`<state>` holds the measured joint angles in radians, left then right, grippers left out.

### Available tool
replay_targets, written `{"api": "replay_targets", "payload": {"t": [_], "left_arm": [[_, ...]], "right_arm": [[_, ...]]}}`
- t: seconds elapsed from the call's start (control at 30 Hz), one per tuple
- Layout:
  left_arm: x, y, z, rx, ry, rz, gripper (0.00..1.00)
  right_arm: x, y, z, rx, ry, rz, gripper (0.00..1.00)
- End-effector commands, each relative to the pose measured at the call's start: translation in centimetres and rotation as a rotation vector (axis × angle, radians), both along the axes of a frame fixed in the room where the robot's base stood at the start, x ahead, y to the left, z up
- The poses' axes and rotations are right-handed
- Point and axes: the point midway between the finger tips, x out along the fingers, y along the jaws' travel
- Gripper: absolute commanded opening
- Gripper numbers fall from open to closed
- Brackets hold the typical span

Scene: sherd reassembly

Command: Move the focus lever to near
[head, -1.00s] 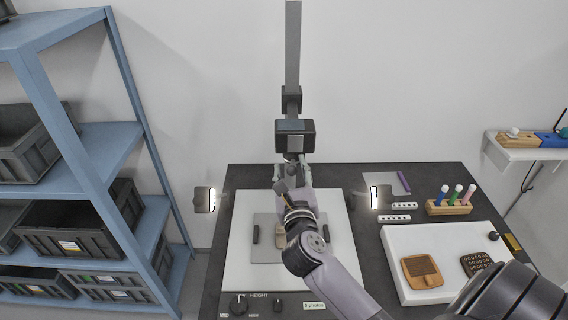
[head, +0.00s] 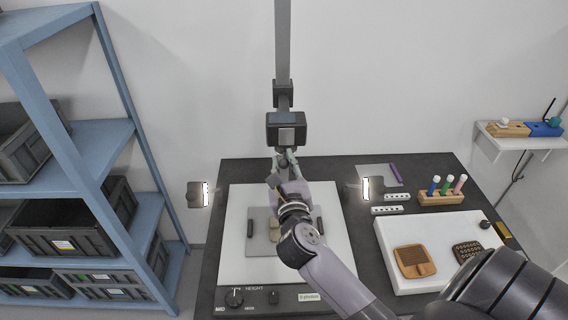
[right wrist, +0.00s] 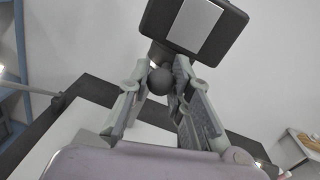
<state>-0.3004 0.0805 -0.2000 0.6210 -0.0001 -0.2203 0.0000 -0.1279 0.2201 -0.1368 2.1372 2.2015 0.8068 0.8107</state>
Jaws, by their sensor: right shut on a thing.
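The camera (head: 286,130) is a dark box on a grey upright column above the white copy stand base (head: 232,262). In the right wrist view the camera body (right wrist: 205,25) fills the top, with a grey panel on its face. My right gripper (head: 285,160) reaches up under the camera. In the right wrist view the right gripper (right wrist: 160,75) has its fingers on either side of a dark round knob, the focus lever's end (right wrist: 160,81), just below the camera. It is shut on this knob. The lever's markings are hidden. My left gripper is not in view.
Two lit lamps (head: 197,194) (head: 372,188) flank the stand. A sherd lies on the grey mat (head: 262,245) under my arm. A white tray (head: 385,235) with two brown pieces and a pen holder (head: 442,198) stand right. Blue shelving (head: 88,150) fills the left.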

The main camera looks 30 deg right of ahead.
Motion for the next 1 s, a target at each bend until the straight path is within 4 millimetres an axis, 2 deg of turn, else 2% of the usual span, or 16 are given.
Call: {"api": "replay_targets", "payload": {"t": [0.47,1.0], "left_arm": [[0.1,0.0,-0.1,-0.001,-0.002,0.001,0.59],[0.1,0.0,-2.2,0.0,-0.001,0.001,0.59]], "right_arm": [[0.0,0.1,0.0,0.001,-0.001,-0.006,0.0],[1.2,1.2,-0.1,0.002,0.0,-0.251,0.0]]}}
